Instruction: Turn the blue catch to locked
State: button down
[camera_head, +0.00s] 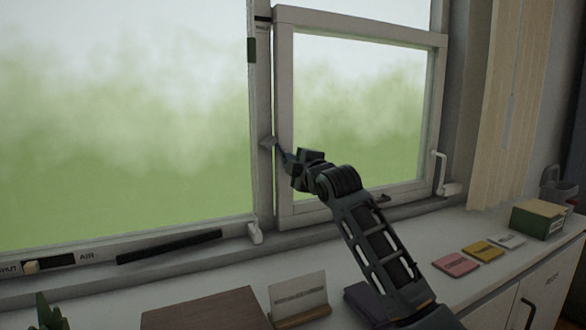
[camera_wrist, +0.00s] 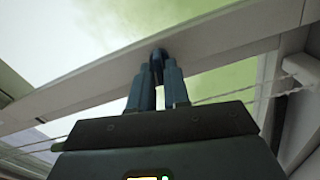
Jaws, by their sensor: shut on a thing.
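The blue catch (camera_head: 281,152) sits on the upright edge of the window sash (camera_head: 286,105), about halfway up. Only a small part of it shows beside my gripper. My gripper (camera_head: 288,160) reaches up to it from the lower right. In the wrist view, my gripper (camera_wrist: 158,72) has its two fingers close together around the dark blue catch (camera_wrist: 157,54), against the pale frame. The fingers hide most of the catch, and I cannot read its locked or unlocked position.
A white handle (camera_head: 439,172) is at the sash's lower right. The counter below holds a card in a wooden stand (camera_head: 298,296), a brown box (camera_head: 205,310), colored pads (camera_head: 483,250) and a green box (camera_head: 538,219). A dark strip (camera_head: 168,246) lies along the left sill.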

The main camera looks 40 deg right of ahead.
jog(key=shift+n+b, duration=0.35)
jog(key=shift+n, duration=0.85)
jog(key=c, duration=1.1)
grip_release()
jog(key=shift+w+f, duration=0.1)
jog(key=shift+f, duration=0.05)
jog(key=b+v, duration=0.1)
jog(key=v, duration=0.6)
jog(key=shift+s, duration=0.4)
jog(key=shift+a, duration=0.1)
